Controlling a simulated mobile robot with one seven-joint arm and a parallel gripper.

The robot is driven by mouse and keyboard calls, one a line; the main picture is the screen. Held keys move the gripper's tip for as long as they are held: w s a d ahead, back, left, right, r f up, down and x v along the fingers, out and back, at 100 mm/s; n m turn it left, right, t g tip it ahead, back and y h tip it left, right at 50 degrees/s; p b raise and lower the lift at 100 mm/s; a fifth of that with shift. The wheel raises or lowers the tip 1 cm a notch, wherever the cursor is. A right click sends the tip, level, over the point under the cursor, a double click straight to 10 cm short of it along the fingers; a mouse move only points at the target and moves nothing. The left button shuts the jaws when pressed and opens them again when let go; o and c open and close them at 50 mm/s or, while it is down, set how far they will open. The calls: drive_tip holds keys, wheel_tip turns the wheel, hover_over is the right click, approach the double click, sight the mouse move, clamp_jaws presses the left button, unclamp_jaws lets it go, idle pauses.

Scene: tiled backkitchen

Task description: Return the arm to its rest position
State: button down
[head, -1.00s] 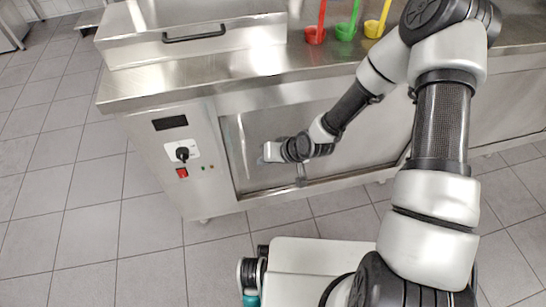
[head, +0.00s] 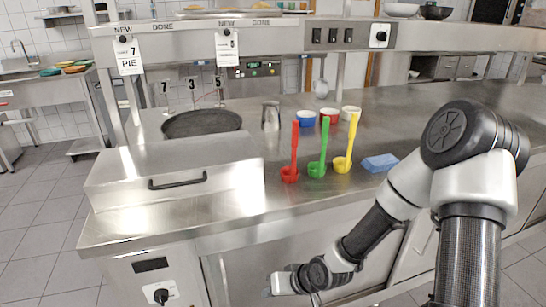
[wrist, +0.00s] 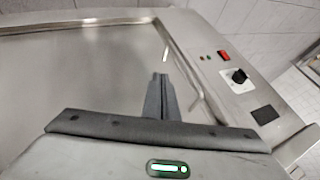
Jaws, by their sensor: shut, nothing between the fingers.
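My arm (head: 374,234) reaches from the right side of the head view, bent down in front of the steel counter. My gripper (head: 272,287) is low at the counter's front, right of the control panel, near the bottom edge of the picture. In the wrist view my gripper (wrist: 161,82) has its fingers together with nothing between them. It is in front of a steel door with a bar handle (wrist: 182,76). I cannot tell how far it is from the door.
Red (head: 290,174), green (head: 317,168) and yellow (head: 343,163) ladles stand on the counter (head: 300,206), beside a blue sponge (head: 380,163). A lidded steel box (head: 175,180) is at left. A knob (head: 161,296) sticks out of the front panel. Tiled floor (head: 40,225) is clear at left.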

drive_tip(key=d+r+h, duration=0.3)
drive_tip(key=d+r, duration=0.4)
drive_tip(key=r, duration=0.3)
drive_tip(key=d+r+h, duration=0.3)
drive_tip(key=d+r, duration=0.3)
drive_tip(key=r, duration=0.3)
drive_tip(key=s+d+r+m+t, duration=0.2)
drive_tip(key=s+r+m, duration=0.1)
drive_tip(key=s+r, duration=1.2)
wheel_tip(320, 180, up, 21)
drive_tip(key=p, duration=2.1)
drive_tip(key=shift+s, duration=0.35)
drive_tip(key=shift+r, duration=0.1)
